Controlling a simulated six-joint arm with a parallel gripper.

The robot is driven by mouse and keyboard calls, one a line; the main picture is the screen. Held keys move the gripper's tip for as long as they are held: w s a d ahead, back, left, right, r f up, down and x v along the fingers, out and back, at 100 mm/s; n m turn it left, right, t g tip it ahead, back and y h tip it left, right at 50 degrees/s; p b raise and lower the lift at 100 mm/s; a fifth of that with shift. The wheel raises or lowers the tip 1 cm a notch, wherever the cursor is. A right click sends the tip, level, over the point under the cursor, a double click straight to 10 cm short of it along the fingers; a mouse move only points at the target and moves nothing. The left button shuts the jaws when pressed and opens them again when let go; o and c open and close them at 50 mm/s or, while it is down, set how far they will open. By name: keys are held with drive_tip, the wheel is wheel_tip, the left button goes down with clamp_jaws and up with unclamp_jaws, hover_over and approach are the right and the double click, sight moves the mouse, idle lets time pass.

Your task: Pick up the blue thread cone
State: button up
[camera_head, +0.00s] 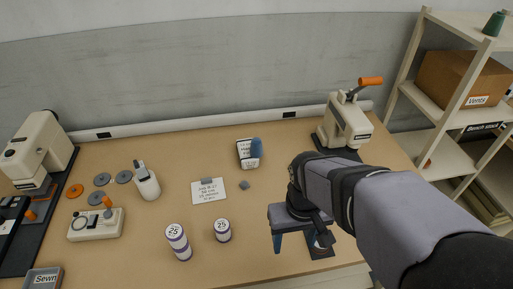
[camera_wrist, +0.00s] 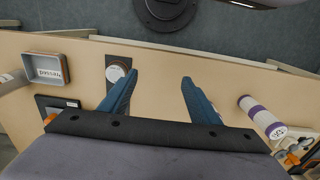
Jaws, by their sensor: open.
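I cannot make out a clear blue thread cone in either view. A blue shape (camera_head: 256,147) shows against a white labelled pack (camera_head: 244,161) at the back of the table; I cannot tell whether it is separate from the pack. My gripper (camera_head: 295,243) is over the front right of the table, its blue fingers pointing down and apart. In the wrist view the gripper (camera_wrist: 158,80) is open with bare table between the fingers. A small round-topped object (camera_wrist: 116,72) stands on a dark pad (camera_wrist: 111,90) beside the left finger, partly hidden by it.
Two purple-banded white rolls (camera_head: 178,242) (camera_head: 222,231) stand left of my gripper. A cream crank machine (camera_head: 347,122) stands at the back right. A green thread cone (camera_head: 494,24) is on the right shelf. A grey tray (camera_wrist: 53,70) lies at the wrist view's left.

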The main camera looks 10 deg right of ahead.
drive_tip(key=w+a+r+m+t+b, duration=0.1)
drive_tip(key=w+a+r+t+b, duration=0.2)
drive_tip(key=w, duration=1)
drive_tip(key=w+a+r+t+b, duration=0.15)
drive_tip(key=w+a+t, duration=0.3)
drive_tip(key=w, duration=0.75)
drive_tip(key=w+a+r+m+t+b, duration=0.1)
drive_tip(key=w+a+r+t+b, duration=0.25)
drive_tip(key=w, duration=0.95)
drive_tip(key=m+h+b, duration=0.3)
drive_tip(key=m+h, duration=0.4)
drive_tip(key=h, duration=0.4)
hover_over(254, 148)
drive_tip(key=s+a, duration=0.1)
wheel_tip(254, 148, down, 8)
drive_tip(key=shift+g+y, duration=0.3)
wheel_tip(254, 148, down, 6)
drive_tip(key=shift+w+f, duration=0.1)
drive_tip(key=shift+f, duration=0.15)
drive_tip(key=shift+d+f, duration=0.1)
drive_tip(key=shift+f, duration=0.45)
drive_tip(key=shift+p+x, duration=0.75)
drive_tip(key=shift+x, duration=2.85)
drive_tip(key=shift+w, duration=0.15)
drive_tip(key=c, duration=1.3)
